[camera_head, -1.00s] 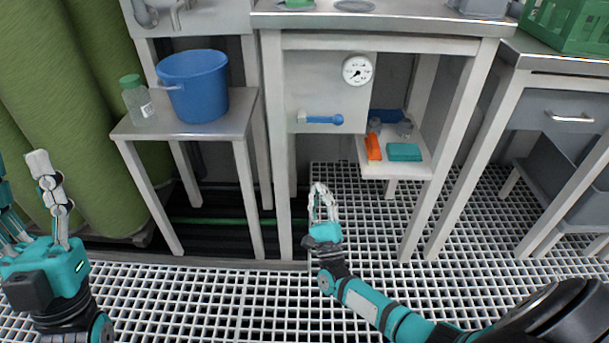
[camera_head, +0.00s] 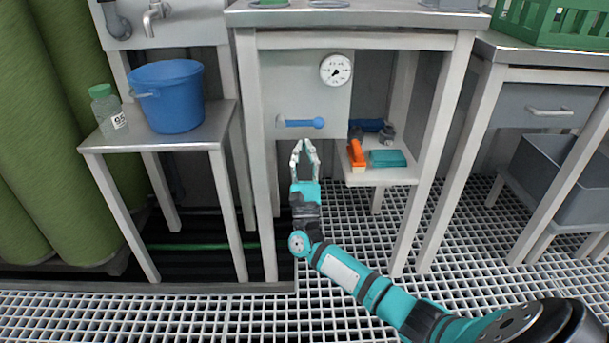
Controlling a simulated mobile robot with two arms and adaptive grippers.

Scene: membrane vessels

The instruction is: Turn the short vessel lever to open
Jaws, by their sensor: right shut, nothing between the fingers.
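The blue lever (camera_head: 303,123) lies horizontal on a grey panel (camera_head: 302,93) under the workbench. Its pivot is at the left and its round knob end is at the right. A round white gauge (camera_head: 336,69) sits above and to the right of it on the panel. My right gripper (camera_head: 304,146) points up just below the lever, apart from it in the picture. Its fingers are shut with nothing between them. My left gripper is out of view.
A small table (camera_head: 176,143) at left holds a blue bucket (camera_head: 169,97) and a green-capped bottle (camera_head: 108,111). Right of the panel, a low shelf (camera_head: 384,177) carries an orange item (camera_head: 357,155) and a teal box (camera_head: 387,158). Bench legs flank the open space below the panel.

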